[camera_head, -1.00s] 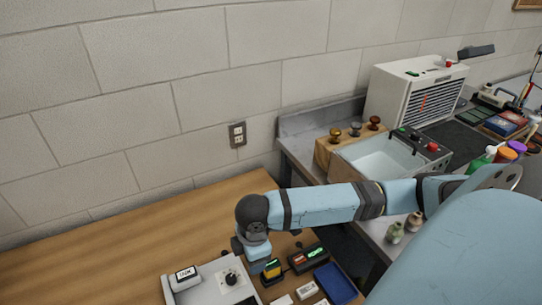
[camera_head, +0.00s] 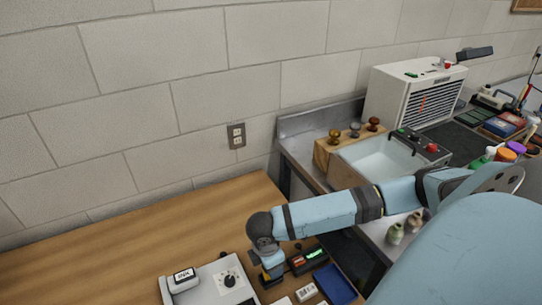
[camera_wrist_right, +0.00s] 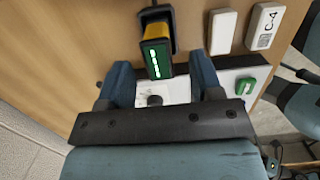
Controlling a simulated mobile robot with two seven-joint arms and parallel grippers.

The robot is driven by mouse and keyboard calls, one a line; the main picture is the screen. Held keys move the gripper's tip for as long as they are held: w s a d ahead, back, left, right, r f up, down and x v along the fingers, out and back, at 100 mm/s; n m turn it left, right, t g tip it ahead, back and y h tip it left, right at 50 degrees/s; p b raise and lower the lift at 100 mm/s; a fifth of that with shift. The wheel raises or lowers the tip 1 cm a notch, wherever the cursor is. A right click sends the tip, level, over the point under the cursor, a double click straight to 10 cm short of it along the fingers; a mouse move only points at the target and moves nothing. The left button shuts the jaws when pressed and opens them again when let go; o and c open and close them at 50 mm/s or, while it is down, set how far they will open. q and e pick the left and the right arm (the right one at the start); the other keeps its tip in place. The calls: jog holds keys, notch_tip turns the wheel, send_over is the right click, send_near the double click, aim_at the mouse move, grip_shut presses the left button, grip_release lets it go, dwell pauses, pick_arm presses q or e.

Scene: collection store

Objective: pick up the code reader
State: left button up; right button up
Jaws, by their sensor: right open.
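The code reader appears to be the yellow-and-black handheld device (camera_wrist_right: 157,45) with a lit green display, in a black holder in the right wrist view. In the head view it is mostly hidden under my right gripper (camera_head: 270,268), with a dark part (camera_head: 272,281) showing. My right gripper's two blue fingers (camera_wrist_right: 162,88) are apart in the wrist view, with the lit end of the reader near the gap between them. I cannot tell whether they touch it. My left gripper is not in view.
A grey machine with a knob (camera_head: 222,285) and an INK box (camera_head: 183,277) stand to the left. A black device with red and green lights (camera_head: 307,260), a blue tray (camera_head: 334,284) and a white C-4 block (camera_wrist_right: 264,25) are close by. The wooden table (camera_head: 120,255) is clear behind.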

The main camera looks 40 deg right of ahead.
jog(key=f, duration=0.3)
jog(key=shift+d+f, duration=0.15)
jog(key=shift+d, duration=0.05)
jog(key=shift+c, duration=0.4)
jog(key=c, duration=0.9)
notch_tip(320, 180, up, 20)
jog(key=shift+r+p, duration=0.1)
jog(key=shift+p, duration=0.2)
